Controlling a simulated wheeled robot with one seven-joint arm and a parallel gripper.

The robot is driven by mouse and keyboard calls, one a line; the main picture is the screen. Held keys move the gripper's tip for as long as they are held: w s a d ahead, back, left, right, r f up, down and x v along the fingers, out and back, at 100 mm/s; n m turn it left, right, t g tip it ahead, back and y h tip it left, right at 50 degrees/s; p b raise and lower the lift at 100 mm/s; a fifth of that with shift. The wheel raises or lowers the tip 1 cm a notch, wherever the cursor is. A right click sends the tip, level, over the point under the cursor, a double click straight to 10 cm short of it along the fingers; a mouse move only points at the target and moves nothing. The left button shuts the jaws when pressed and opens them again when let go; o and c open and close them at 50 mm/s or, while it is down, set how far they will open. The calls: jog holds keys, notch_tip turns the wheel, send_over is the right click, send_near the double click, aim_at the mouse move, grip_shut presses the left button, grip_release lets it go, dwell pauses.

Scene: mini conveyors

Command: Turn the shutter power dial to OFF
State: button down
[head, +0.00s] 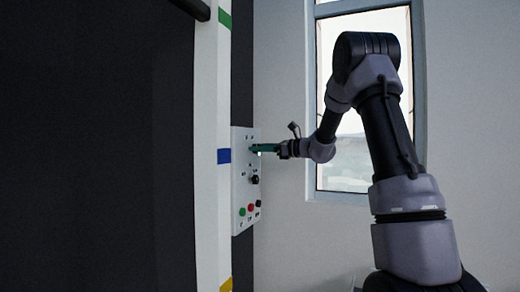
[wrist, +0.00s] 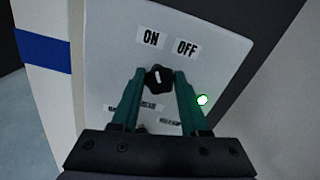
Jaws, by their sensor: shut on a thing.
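The black shutter power dial (wrist: 158,78) sits on the white control panel, below the ON label (wrist: 151,38) and the OFF label (wrist: 187,47). A short white mark on its face points roughly up, between the labels; its exact setting is hard to tell. My gripper (wrist: 159,76) has its green fingers shut on the dial, one on each side. In the head view my gripper (head: 258,148) reaches the upper part of the control panel (head: 238,190) from the right, and its fingers hide the dial.
A lit lamp (wrist: 202,100) is right of my fingers. Lower on the panel are a black knob (head: 254,180), a red button (head: 250,208) and a green button (head: 242,212). A banded white post (head: 207,190) stands left; a window (head: 345,165) is right.

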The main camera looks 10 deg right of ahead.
jog(key=shift+m, duration=0.3)
jog(key=m, duration=1.1)
jog(key=shift+w+d, duration=0.15)
jog(key=shift+w, duration=0.05)
jog(key=shift+m, duration=0.3)
jog(key=shift+c, duration=2)
grip_release()
jog(key=v, duration=1.1)
